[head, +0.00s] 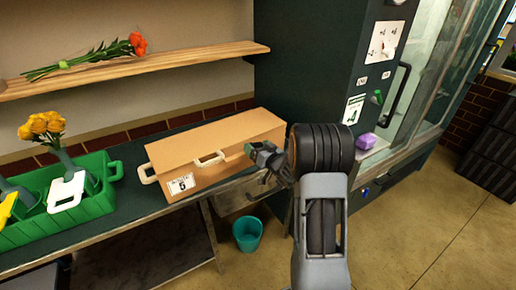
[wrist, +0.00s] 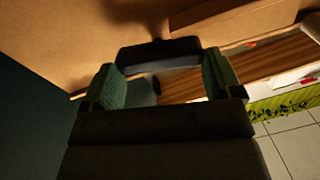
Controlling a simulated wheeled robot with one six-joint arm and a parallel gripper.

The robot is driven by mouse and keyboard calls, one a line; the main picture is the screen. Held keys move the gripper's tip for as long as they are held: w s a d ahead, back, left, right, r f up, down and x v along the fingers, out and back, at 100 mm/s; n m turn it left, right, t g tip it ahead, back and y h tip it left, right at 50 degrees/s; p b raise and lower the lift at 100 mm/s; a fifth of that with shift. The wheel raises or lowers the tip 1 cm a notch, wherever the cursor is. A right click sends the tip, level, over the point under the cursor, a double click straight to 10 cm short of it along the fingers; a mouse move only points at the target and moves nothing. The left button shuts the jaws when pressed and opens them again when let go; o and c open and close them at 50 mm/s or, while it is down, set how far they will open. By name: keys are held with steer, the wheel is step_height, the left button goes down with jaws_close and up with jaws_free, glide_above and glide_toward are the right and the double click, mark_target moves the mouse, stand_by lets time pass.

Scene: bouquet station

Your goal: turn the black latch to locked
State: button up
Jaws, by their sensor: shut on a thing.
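A long tan case (head: 215,140) lies on the dark bench top, with its lid down. My gripper (head: 262,153) is at the right end of the case's front face. In the wrist view its two green finger pads (wrist: 163,78) are apart, and a short black bar, the black latch (wrist: 158,53), spans the gap between their tips. My gripper is shut on it, against the tan surface (wrist: 75,35). In the head view my gripper hides the latch. Its locked or unlocked marking cannot be read.
Cream handles (head: 208,160) and a white label (head: 180,184) are on the case front. A green crate (head: 95,205) with yellow flowers stands left. A teal bucket (head: 247,233) is on the floor below. A dark glass-door cabinet (head: 310,60) stands behind right.

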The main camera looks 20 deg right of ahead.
steer(key=shift+a+f+n+b, duration=0.1)
steer(key=shift+f+n+b, duration=0.2)
steer(key=shift+n+b, duration=0.75)
steer(key=shift+r+n+b, duration=0.15)
steer(key=shift+n+b, duration=0.2)
steer(key=shift+b, duration=0.5)
steer(key=shift+r, duration=0.15)
steer(key=o, duration=0.7)
steer(key=shift+o, duration=0.2)
steer(key=shift+s, duration=0.1)
steer(key=s+d, duration=0.2)
steer(key=s, duration=1.1)
steer(key=shift+s+d, duration=0.25)
